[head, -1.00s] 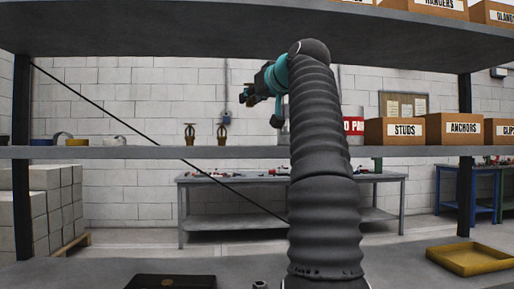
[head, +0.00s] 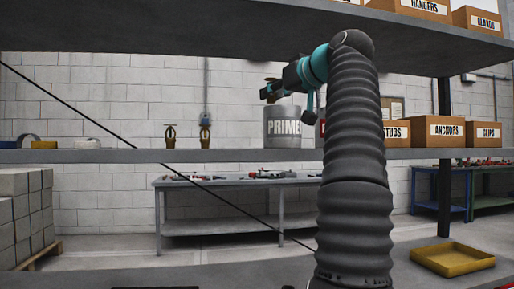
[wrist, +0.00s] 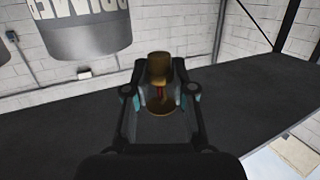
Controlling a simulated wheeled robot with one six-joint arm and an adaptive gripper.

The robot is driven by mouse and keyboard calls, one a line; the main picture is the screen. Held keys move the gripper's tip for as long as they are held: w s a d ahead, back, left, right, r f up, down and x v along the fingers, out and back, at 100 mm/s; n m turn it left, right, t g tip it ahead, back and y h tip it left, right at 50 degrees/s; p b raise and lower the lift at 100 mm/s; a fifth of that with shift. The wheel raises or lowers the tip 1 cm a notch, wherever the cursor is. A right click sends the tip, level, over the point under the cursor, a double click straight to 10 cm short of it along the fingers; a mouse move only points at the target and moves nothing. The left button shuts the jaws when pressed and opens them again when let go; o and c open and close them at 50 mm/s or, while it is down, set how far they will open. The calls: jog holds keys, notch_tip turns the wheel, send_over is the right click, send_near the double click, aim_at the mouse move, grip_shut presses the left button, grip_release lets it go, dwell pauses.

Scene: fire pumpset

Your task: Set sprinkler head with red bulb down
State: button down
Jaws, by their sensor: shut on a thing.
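In the head view my gripper (head: 270,92) reaches over the middle shelf (head: 100,156), in front of a grey can marked PRIME (head: 284,122); the held sprinkler head is too small to make out there. In the wrist view the dark shelf (wrist: 245,105) lies below it; I cannot tell the gap. Two other sprinkler heads, one bronze (head: 170,136) and one with a bluish top (head: 205,130), stand on the shelf to the left.
The can also hangs large in the wrist view (wrist: 85,35). Boxes marked ANCHORS (head: 445,132) and CLIPS (head: 484,135) stand at the right. An upper shelf (head: 230,30) overhangs my arm. A yellow tray (head: 452,262) lies lower right. Shelf left of the sprinkler heads is partly clear.

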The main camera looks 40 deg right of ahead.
jog(key=shift+w+a+f, duration=0.15)
jog(key=shift+w+a, duration=0.3)
jog(key=w+a+f, duration=0.2)
jog(key=w, duration=0.1)
jog(key=w+a+f, duration=0.1)
jog(key=w+f, duration=0.1)
jog(key=w+a+f, duration=0.2)
jog(key=w, duration=0.1)
jog(key=shift+w+a+f+b, duration=0.3)
jog(key=shift+a+b, duration=0.05)
jog(key=shift+b, duration=0.05)
jog(key=shift+f+b, duration=0.75)
jog(key=shift+f, duration=1.25)
jog(key=shift+f, duration=0.15)
jog(key=c, duration=1)
grip_release()
jog(key=shift+o, duration=0.2)
